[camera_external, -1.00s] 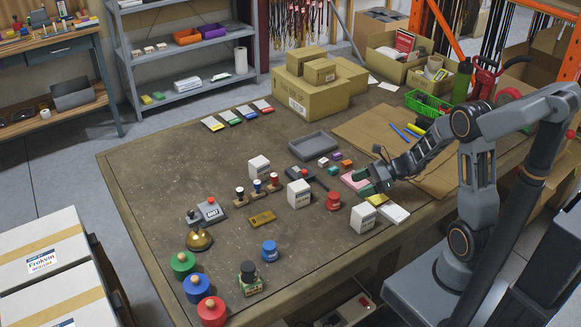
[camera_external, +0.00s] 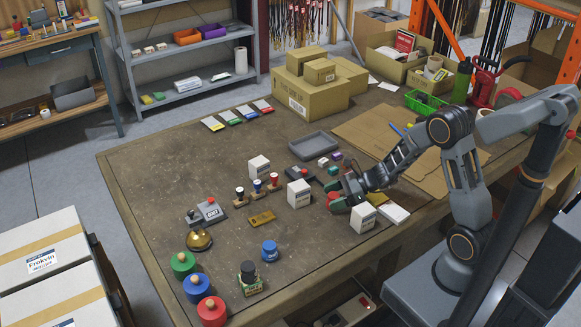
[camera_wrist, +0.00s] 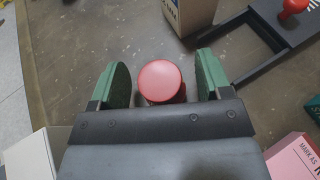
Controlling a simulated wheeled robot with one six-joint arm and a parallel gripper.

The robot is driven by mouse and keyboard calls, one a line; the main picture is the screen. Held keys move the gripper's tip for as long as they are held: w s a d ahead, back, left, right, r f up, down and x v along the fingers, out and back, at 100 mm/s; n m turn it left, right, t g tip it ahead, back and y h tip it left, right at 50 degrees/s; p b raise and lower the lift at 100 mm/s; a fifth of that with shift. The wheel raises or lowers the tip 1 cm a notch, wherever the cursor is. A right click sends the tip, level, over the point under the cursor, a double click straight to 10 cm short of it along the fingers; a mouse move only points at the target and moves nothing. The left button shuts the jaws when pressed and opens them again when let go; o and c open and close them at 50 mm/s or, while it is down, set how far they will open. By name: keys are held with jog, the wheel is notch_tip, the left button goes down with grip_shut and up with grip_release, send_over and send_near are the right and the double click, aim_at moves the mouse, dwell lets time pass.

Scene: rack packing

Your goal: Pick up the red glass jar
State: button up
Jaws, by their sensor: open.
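No contact between fingers and jar is visible. A larger red container with a cork-coloured knob (camera_external: 211,311) stands at the table's front left.
White boxes stand close by, one at left (camera_external: 299,193) and one in front (camera_external: 363,218). A dark device with a red knob (camera_wrist: 293,8) lies beyond. A pink box (camera_wrist: 294,158) lies at lower right in the wrist view. The table's left part has free room.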

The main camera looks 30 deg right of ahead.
jog(key=c, duration=1)
jog(key=shift+r, duration=0.1)
jog(key=shift+c, duration=0.2)
